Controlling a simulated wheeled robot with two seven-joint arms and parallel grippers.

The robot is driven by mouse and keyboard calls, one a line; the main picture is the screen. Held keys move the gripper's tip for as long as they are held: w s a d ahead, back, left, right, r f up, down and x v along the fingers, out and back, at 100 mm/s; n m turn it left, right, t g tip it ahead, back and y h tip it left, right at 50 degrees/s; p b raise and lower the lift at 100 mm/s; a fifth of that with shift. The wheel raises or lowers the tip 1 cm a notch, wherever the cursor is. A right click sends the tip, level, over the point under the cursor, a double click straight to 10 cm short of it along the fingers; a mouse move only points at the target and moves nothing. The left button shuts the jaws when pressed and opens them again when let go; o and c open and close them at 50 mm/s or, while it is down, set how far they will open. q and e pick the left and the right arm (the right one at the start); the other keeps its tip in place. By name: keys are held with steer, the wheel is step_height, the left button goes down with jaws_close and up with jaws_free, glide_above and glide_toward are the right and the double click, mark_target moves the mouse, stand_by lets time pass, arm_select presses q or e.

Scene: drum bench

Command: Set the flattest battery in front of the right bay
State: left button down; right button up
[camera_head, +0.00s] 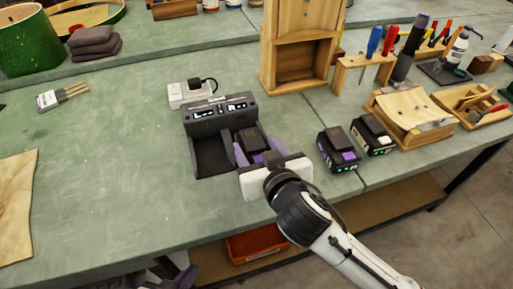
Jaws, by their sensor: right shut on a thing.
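The dark charger (195,126) has a lit display marked L and R above two bays. The left bay (212,158) is empty. My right gripper (260,147), with purple fingers, is shut on a black battery (250,139) at the right bay. I cannot tell whether that battery is seated or slightly lifted; its front is hidden by my gripper. A black battery with a purple patch (338,149) and another with a pale patch (372,134) stand to the right, showing small green lights. My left gripper (187,277) is barely in view at the bottom edge, below the bench.
A white adapter (191,93) sits behind the charger. A wooden cabinet (298,45), a tool rack (362,62) and wooden drum parts (411,115) stand behind and right. A brush (62,96) lies at left. The left bench surface is mostly clear.

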arm_select(q)
steer(key=shift+s+f, duration=0.15)
steer(key=shift+s, duration=0.1)
arm_select(e)
steer(key=shift+f, duration=0.15)
steer(key=o, duration=1)
steer(key=shift+f, duration=0.2)
steer(key=o, duration=0.4)
steer(key=shift+r, duration=0.15)
